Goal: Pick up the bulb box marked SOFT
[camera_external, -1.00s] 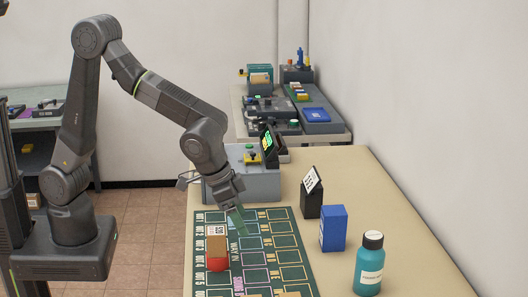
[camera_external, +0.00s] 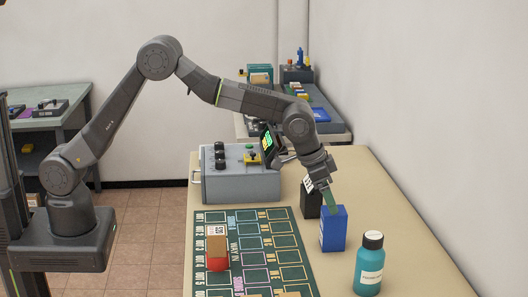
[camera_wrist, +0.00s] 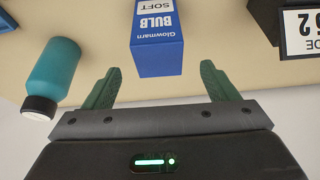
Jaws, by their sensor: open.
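The bulb box (camera_external: 333,232) is blue and stands upright on the table, right of the green mat. In the wrist view the box (camera_wrist: 158,50) shows a printed face reading "Glowmarn BULB SOFT". My gripper (camera_external: 331,202) is over the top of the box in the external view, partly covering its upper edge. In the wrist view my gripper (camera_wrist: 160,84) is open, its green fingers apart, with the box ahead between their tips. Nothing is held. Whether the fingers touch the box I cannot tell.
A teal bottle (camera_external: 369,266) stands near the box at front right. A black item with a label (camera_external: 311,200) stands close behind it. A brown and red item (camera_external: 216,250) sits on the green mat (camera_external: 280,240). A grey control box (camera_external: 235,180) stands at the back.

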